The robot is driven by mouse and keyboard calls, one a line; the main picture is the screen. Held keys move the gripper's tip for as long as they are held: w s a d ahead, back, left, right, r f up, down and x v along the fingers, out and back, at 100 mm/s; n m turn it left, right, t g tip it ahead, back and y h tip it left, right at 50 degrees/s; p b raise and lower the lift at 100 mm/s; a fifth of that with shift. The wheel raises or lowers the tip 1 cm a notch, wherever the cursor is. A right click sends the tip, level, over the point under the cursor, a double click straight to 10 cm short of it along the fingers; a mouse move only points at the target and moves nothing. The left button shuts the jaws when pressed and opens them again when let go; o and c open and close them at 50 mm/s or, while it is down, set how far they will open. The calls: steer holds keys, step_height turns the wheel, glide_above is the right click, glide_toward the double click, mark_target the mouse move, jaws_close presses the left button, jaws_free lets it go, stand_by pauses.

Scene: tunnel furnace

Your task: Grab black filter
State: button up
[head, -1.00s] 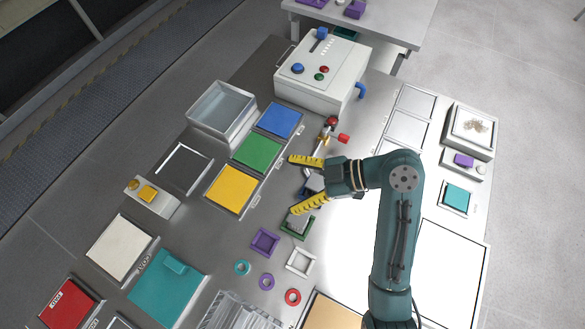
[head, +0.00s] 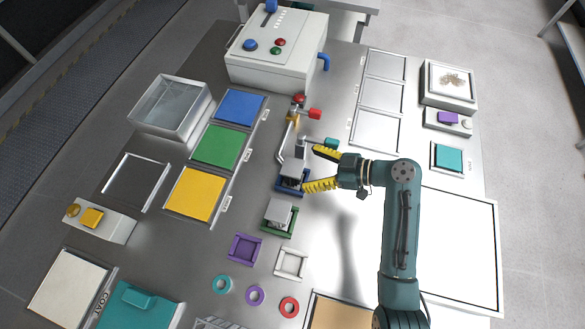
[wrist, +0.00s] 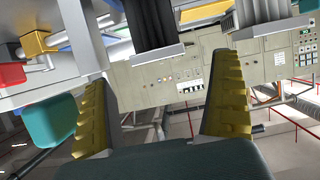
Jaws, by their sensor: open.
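My gripper (head: 313,168) is open and empty in the head view, its yellow fingers pointing left at a small grey-topped block (head: 292,172) on a blue holder (head: 289,187). A similar grey-topped block (head: 279,213) sits on a green holder (head: 284,230). In the wrist view my gripper (wrist: 162,78) has its fingers apart. A black ribbed block (wrist: 150,22) with a grey edge shows beyond and between them.
A teal knob (head: 331,143) and a red knob (head: 314,114) stand close to my gripper; the teal one also shows in the wrist view (wrist: 52,122). Blue, green and yellow panels lie left. A white control box (head: 278,55) stands behind. The bright table right of the holders is clear.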

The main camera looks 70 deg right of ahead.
mark_target(294, 167)
steer(key=x, duration=0.5)
steer(key=shift+w+f+b, duration=0.15)
steer(key=shift+w+b, duration=0.15)
steer(key=shift+b, duration=0.05)
steer(key=c, duration=1.4)
